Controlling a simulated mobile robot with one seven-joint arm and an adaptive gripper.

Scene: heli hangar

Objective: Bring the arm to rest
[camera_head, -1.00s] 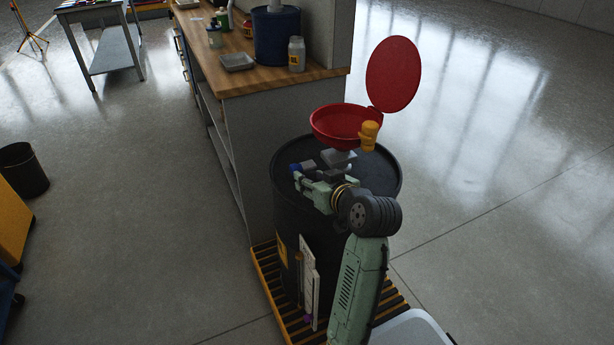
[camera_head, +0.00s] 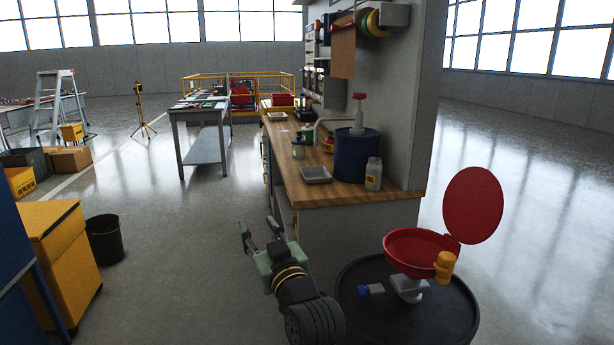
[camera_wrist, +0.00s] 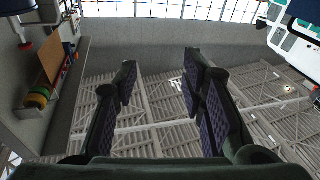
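My gripper (camera_head: 258,238) is raised to the left of the black drum, in front of the workbench end, with its fingers pointing up and away. The fingers are spread apart with nothing between them. In the wrist view the open gripper (camera_wrist: 160,82) faces the hangar's ceiling and upper wall, and the gap between the fingers is empty. It touches nothing that I can see.
The black drum (camera_head: 352,310) carries a red funnel with an open lid (camera_head: 473,205) and a small blue-tipped object (camera_head: 371,290). The wooden workbench (camera_head: 345,193) holds a blue container (camera_head: 357,155) and a white jar (camera_head: 374,175). A dark bin (camera_head: 104,240) stands left; floor between is clear.

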